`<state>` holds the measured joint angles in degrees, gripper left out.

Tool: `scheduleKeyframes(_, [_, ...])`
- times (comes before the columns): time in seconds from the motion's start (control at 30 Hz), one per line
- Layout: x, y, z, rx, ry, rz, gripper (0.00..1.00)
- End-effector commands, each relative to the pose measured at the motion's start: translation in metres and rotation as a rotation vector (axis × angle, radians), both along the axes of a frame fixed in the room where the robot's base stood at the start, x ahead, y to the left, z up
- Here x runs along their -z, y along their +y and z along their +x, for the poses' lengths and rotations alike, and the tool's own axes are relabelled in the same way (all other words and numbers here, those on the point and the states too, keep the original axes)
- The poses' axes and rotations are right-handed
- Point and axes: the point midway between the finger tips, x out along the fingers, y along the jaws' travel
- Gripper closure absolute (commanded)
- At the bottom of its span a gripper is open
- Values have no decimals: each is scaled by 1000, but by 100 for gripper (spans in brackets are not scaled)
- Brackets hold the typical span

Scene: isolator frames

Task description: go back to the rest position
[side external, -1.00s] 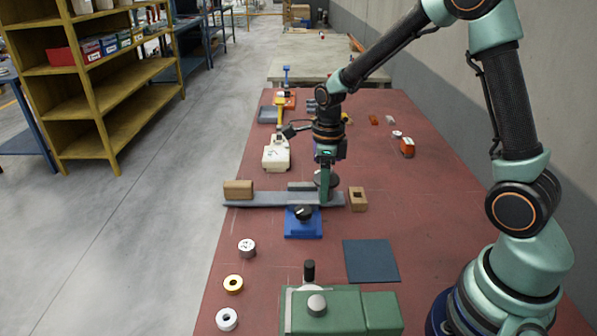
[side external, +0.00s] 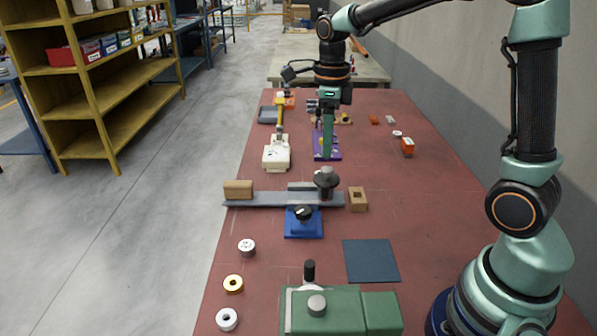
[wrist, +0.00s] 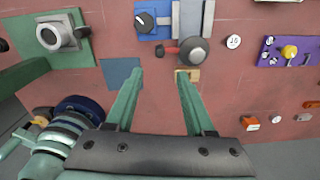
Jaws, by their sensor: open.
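My gripper (side external: 327,145) is raised above the red table, its green fingers pointing down. In the wrist view my gripper (wrist: 158,82) shows two fingers spread apart with nothing between them. Below it and nearer the camera in the side view, a dark round-topped knob piece (side external: 326,181) sits on the grey bar (side external: 265,199). The knob piece also shows in the wrist view (wrist: 193,52), beyond the fingertips and apart from them.
A blue block with a black knob (side external: 303,222), a wooden block with a hole (side external: 358,199) and a green fixture (side external: 345,310) stand on the table. A white device (side external: 276,155) and a purple board (side external: 334,153) are farther back. A flat dark blue mat (side external: 371,261) lies front right.

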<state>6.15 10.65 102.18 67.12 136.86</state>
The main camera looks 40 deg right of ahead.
Motion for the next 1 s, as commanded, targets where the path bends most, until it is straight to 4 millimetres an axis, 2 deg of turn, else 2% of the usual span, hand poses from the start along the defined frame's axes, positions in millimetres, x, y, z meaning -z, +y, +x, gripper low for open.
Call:
scheduleKeyframes(0.33, [-2, 0, 0, -3, -1, 0, 46])
scheduleKeyframes(0.47, [-7, 2, -4, -82, -20, -3, 46])
scheduleKeyframes(0.57, [-15, 6, -11, -245, -53, -12, 46])
scheduleKeyframes(0.8, [-37, 18, -38, -818, -155, -82, 46])
scheduleKeyframes(1.0, [-47, 26, -62, -1306, -219, -188, 46])
